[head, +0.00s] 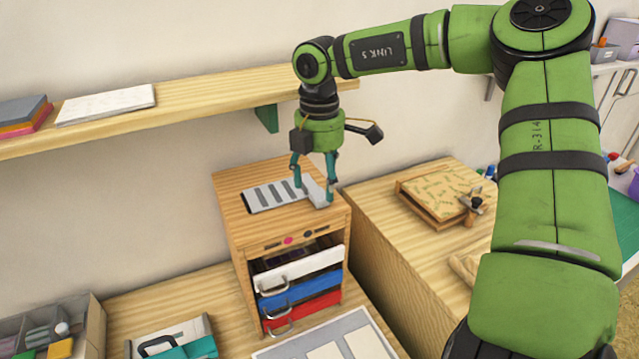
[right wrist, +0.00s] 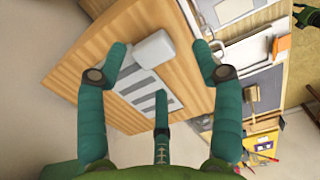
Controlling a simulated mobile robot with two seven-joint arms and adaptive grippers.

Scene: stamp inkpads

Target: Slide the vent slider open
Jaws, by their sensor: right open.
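The vent (head: 272,194) is a light grey plate with dark slots, set in the top of a small wooden cabinet (head: 240,235). A pale grey block, the slider's knob (head: 317,191), stands up at the plate's right end. In the right wrist view the knob (right wrist: 154,48) and the slots (right wrist: 150,92) show clearly. Some slots look dark and open to view. My right gripper (head: 315,190) points down over the knob, open. In the right wrist view its fingers (right wrist: 161,62) are spread on either side of the knob, with gaps. My left gripper is not seen in the head view.
The cabinet front has white, blue and red drawers (head: 300,287) with handles. A wooden shelf (head: 210,100) runs behind, above the cabinet. A tray (head: 90,310) is at lower left.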

